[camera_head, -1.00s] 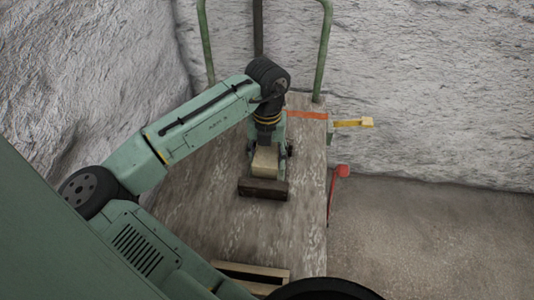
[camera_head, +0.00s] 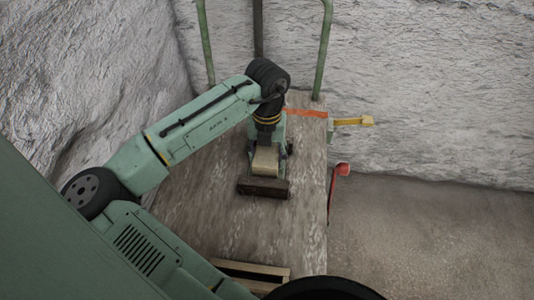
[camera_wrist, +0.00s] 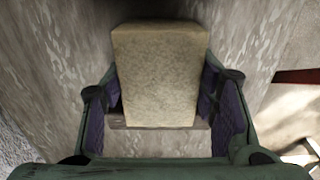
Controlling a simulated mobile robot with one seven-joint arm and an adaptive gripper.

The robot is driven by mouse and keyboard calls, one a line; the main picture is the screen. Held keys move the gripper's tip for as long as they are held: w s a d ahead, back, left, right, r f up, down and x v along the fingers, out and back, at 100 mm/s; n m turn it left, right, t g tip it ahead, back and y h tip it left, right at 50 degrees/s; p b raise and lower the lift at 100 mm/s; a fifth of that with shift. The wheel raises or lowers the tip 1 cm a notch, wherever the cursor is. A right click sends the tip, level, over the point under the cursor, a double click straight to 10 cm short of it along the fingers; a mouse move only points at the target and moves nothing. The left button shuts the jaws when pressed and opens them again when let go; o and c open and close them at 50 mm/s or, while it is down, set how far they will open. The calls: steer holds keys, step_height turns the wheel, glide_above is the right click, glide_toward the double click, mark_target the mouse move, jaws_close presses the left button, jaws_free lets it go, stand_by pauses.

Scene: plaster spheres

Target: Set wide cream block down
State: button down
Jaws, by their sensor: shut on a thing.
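The wide cream block (camera_wrist: 160,75) is between the two fingers of my gripper (camera_wrist: 163,105) in the wrist view, and the gripper is shut on it. In the head view the cream block (camera_head: 265,161) shows just below my gripper (camera_head: 268,150), over the worn platform (camera_head: 220,225). A dark brown block (camera_head: 263,188) sits at the near side of the cream block. Whether the cream block touches the platform or the dark block cannot be told.
A wooden frame (camera_head: 250,275) lies at the platform's near edge. Green posts (camera_head: 322,50) rise at the back. A yellow-ended lever (camera_head: 352,122) and a red-ended lever (camera_head: 342,169) stick out at the right edge. The platform's middle right is clear.

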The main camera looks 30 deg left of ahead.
steer(key=shift+f, duration=0.25)
steer(key=c, duration=0.6)
jaws_free()
steer(key=shift+o, duration=0.2)
steer(key=shift+f, duration=0.1)
steer(key=shift+r+p, duration=1.55)
steer(key=shift+r, duration=0.55)
